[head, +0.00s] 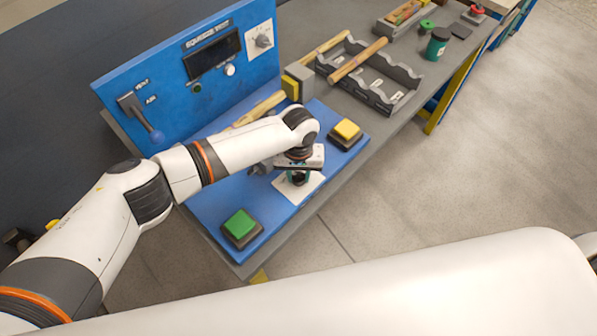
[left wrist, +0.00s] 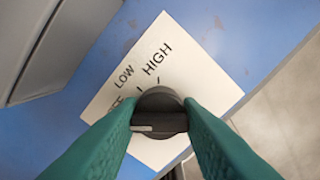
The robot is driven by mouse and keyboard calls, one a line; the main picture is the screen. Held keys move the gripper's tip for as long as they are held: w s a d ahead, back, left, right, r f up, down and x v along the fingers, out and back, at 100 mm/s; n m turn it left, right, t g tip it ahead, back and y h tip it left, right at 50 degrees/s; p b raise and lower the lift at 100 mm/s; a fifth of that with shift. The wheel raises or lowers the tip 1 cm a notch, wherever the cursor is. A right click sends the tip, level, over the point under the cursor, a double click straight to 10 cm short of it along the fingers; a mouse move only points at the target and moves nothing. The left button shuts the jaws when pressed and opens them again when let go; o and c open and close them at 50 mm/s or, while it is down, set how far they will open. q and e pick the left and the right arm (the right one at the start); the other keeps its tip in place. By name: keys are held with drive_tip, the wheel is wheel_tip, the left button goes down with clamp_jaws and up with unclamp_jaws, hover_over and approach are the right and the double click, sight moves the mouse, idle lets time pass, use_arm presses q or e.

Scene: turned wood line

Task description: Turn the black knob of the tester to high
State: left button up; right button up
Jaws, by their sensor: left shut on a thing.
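The black knob (left wrist: 160,100) sits on a white label plate (left wrist: 185,75) in the left wrist view. The plate reads LOW and HIGH, with another word at the left partly hidden. The pale mark on the knob's grip bar points left in that view, away from HIGH. My left gripper (left wrist: 160,122) has its green fingers on both sides of the knob, shut on it. In the head view my left gripper (head: 298,177) reaches down over the white plate (head: 284,186) on the tester's blue base, mostly hiding the knob. My right gripper is not in view.
A green button (head: 240,225) and a yellow button (head: 346,130) flank the plate. A grey rack (head: 375,95) with wooden pieces lies farther along the bench.

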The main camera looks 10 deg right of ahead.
use_arm(q)
drive_tip(key=m, duration=0.4)
drive_tip(key=shift+m, duration=0.3)
drive_tip(key=m, duration=0.4)
drive_tip(key=shift+m, duration=0.3)
drive_tip(key=m, duration=0.4)
drive_tip(key=shift+r+m, duration=0.1)
drive_tip(key=shift+m, duration=1.9)
drive_tip(key=o, duration=1)
